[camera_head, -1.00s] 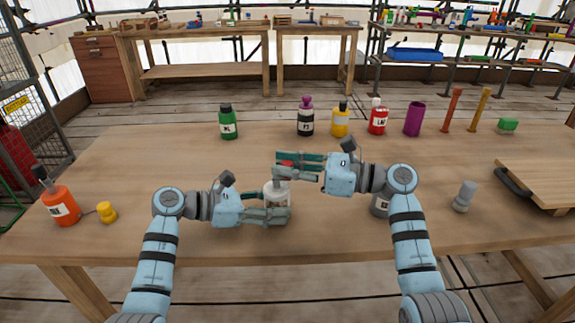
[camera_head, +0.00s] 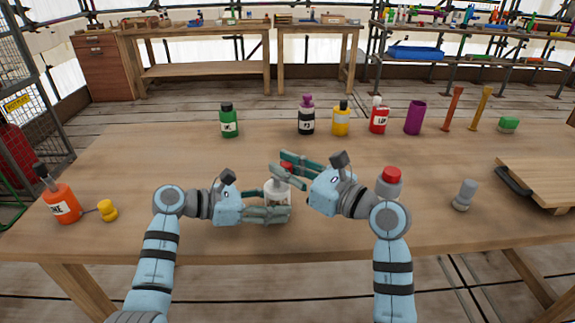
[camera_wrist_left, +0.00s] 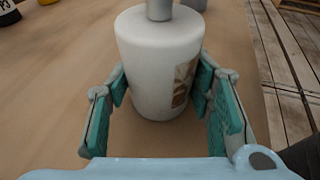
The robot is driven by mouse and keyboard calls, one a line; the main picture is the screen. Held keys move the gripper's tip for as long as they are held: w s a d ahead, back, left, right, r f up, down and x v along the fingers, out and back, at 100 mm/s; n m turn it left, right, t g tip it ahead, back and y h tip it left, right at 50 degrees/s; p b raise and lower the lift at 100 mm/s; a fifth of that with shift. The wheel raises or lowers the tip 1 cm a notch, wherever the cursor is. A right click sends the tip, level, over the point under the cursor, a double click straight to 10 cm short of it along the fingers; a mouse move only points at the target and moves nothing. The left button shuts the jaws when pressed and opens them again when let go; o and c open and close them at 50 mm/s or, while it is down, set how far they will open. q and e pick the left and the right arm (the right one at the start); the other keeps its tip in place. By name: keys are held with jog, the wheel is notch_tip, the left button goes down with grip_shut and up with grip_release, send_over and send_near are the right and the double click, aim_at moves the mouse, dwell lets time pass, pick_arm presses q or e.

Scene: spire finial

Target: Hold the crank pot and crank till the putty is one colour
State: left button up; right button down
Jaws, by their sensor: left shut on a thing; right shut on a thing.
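The crank pot is a white pot (camera_head: 277,192) on the table in front of me, with a red knob (camera_head: 287,167) above it. In the left wrist view the pot (camera_wrist_left: 158,50) stands upright, with a grey shaft (camera_wrist_left: 160,9) on top and a brownish patch on its side. My left gripper (camera_head: 280,214) is shut around the pot's body, one finger on each side. My right gripper (camera_head: 284,172) is shut on the red crank knob above the pot. The crank arm is mostly hidden by the right fingers. The putty's colour cannot be clearly told.
Bottles stand along the back: green (camera_head: 229,121), black with purple top (camera_head: 306,117), yellow (camera_head: 341,119), red (camera_head: 379,116). An orange bottle (camera_head: 61,200) stands at left. A red-topped container (camera_head: 390,181) is beside my right arm. A grey object (camera_head: 464,195) stands at right.

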jog(key=shift+s+a+f+m+t+h, duration=0.1)
jog(key=shift+m+t+h, duration=0.5)
jog(key=shift+t+h, duration=0.1)
jog(key=c, duration=1.4)
grip_release()
jog(key=shift+c, duration=0.2)
jog(key=v, duration=1.2)
